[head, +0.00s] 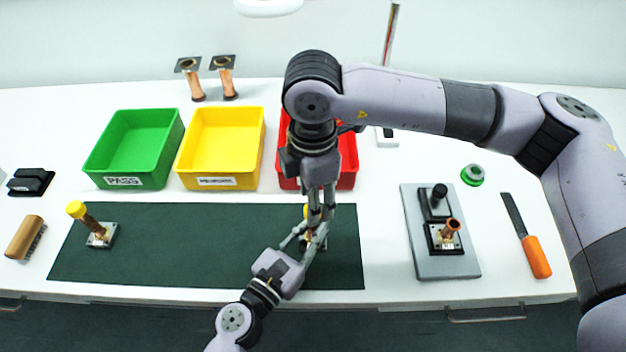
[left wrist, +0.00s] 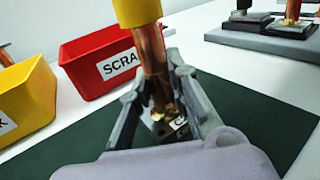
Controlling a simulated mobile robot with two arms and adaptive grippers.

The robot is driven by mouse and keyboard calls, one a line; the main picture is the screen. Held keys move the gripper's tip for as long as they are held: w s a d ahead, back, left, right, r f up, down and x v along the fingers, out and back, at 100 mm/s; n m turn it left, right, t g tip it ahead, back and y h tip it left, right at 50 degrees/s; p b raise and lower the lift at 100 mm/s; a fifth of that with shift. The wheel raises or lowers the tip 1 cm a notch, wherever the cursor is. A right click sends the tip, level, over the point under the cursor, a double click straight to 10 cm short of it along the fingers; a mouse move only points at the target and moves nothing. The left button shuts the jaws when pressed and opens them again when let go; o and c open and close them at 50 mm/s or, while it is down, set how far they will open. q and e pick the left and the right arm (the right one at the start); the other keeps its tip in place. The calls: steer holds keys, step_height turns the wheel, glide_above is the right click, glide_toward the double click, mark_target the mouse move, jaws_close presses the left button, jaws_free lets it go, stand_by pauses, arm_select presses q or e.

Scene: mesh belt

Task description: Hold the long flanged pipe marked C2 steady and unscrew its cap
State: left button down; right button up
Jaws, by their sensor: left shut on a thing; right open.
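A copper pipe (left wrist: 152,62) with a yellow cap (left wrist: 137,12) stands upright on its flange on the dark green mat (head: 200,265). The flange label (left wrist: 181,124) is only partly readable, starting like a C. My left gripper (left wrist: 160,108) is shut on the pipe low down, just above the flange; it reaches in from the front in the head view (head: 306,240). My right gripper (head: 316,208) points straight down at the cap, open, with its fingers beside it. Its fingers hide most of the cap in the head view, so I cannot tell whether they touch it.
Another yellow-capped pipe (head: 92,224) stands at the mat's left. Green (head: 128,150), yellow (head: 220,150) and red (head: 346,170) bins line the back; my right arm covers part of the red one. A grey fixture (head: 425,262), green ring (head: 472,175) and orange-handled tool (head: 536,257) lie right.

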steer(key=shift+f, duration=1.25)
steer(key=shift+c, duration=0.5)
jaws_close()
